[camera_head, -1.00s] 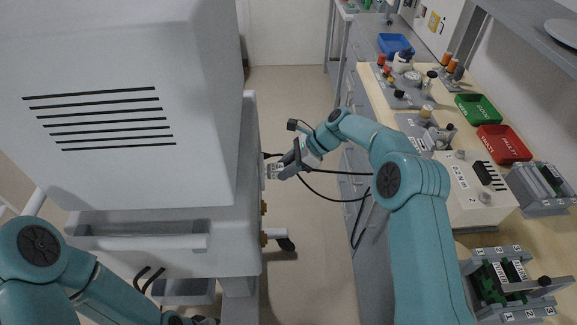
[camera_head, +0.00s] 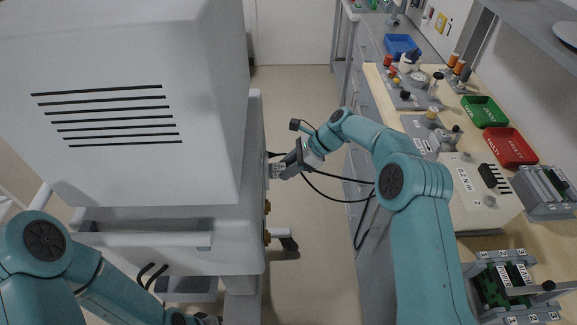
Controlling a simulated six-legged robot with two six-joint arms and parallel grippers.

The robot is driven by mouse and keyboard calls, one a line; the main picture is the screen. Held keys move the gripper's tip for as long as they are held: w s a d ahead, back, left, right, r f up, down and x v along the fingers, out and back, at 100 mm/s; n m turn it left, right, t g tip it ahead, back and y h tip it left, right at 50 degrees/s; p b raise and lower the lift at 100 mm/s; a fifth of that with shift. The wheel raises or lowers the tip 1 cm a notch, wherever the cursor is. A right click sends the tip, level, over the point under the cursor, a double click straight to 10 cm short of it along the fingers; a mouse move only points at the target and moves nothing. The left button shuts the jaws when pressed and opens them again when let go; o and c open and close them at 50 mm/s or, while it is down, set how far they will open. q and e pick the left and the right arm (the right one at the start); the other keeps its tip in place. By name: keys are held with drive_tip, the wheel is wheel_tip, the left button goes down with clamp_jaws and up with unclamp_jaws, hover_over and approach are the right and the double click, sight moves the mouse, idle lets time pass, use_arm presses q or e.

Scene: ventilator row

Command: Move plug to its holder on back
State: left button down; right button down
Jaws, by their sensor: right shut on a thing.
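The right gripper (camera_head: 276,170) is at the right side of the white ventilator (camera_head: 230,225), close to its back edge. It is shut on the plug, which is small and mostly hidden between the fingers. A black cable (camera_head: 340,179) runs from near the gripper to the right and loops down by the bench. The holder cannot be made out clearly; the gripper's tip is at or very near the ventilator's side panel. My left arm comes in at the lower left, and its gripper is not clearly in view.
Brass-coloured fittings (camera_head: 267,237) stick out of the ventilator's side below the gripper. A caster (camera_head: 288,243) stands on the floor. Clear floor lies between.

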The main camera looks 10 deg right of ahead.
drive_tip(key=c, duration=0.6)
unclamp_jaws()
drive_tip(key=v, duration=1.6)
drive_tip(key=shift+r, duration=0.1)
drive_tip(key=s+a+f+n+g, duration=0.1)
drive_tip(key=s+a+f+g, duration=0.15)
drive_tip(key=s+f, duration=0.35)
drive_tip(key=s+a+f+n+g+h, duration=0.1)
drive_tip(key=s+a+f, duration=0.3)
drive_tip(key=f, duration=0.4)
drive_tip(key=s+a+f+n+g, duration=0.1)
drive_tip(key=s+a+f, duration=0.2)
drive_tip(key=s+f, duration=0.25)
drive_tip(key=s+f+n+t+h, duration=0.1)
drive_tip(key=s+f+n, duration=0.2)
drive_tip(key=s+n, duration=0.2)
drive_tip(key=s+a+f+n+t+h, duration=0.1)
drive_tip(key=s+f+n, duration=0.2)
drive_tip(key=s+n, duration=0.2)
drive_tip(key=s+a+f+n+t+h, duration=0.1)
drive_tip(key=s+f+n, duration=0.3)
drive_tip(key=s, duration=0.4)
drive_tip(key=shift+s+a+n+t, duration=0.2)
drive_tip(key=shift+a+n+t, duration=0.05)
drive_tip(key=shift+n, duration=0.25)
